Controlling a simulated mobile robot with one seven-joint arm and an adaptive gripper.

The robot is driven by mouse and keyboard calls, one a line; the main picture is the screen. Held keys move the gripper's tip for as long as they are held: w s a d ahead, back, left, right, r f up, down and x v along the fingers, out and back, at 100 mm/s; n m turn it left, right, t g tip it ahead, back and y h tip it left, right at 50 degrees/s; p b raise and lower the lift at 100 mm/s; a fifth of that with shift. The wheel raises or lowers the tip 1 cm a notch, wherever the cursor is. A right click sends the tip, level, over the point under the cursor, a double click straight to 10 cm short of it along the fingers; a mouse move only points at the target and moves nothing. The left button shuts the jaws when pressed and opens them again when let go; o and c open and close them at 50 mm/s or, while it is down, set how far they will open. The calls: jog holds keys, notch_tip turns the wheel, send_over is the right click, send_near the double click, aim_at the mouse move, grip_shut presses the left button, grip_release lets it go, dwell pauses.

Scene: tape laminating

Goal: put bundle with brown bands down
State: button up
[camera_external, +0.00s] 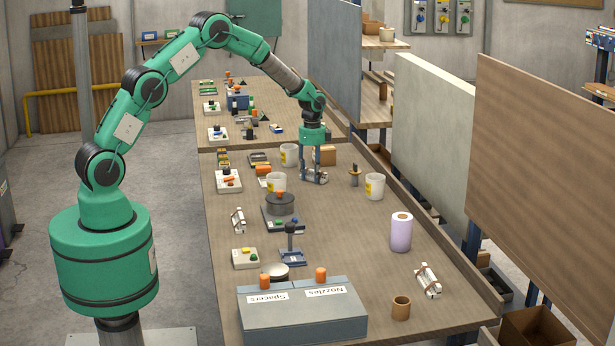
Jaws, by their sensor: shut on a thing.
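My gripper (315,172) points down over the far middle of the long table (345,225). It is shut on a small pale bundle (312,179), low at the tabletop. The fingers partly cover this bundle, and its band colour is too small to tell. I cannot tell whether it touches the table. Another white bundle with brownish bands (428,281) lies on the table at the near right. A third white bundle with dark bands (238,220) lies near the left edge.
White cups (375,187) and a brown box (325,155) stand near my gripper. A dark round device (280,204), a lilac roll (401,231), a grey labelled case (302,312) and a brown cup (401,307) stand nearer. The table's middle right is fairly clear.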

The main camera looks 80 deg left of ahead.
aim_at(312, 177)
jog(key=o, duration=1.2)
jog(key=shift+f, duration=0.15)
jog(key=shift+r, duration=0.2)
notch_tip(312, 177, up, 12)
jog(key=p, duration=0.2)
jog(key=shift+p, duration=0.3)
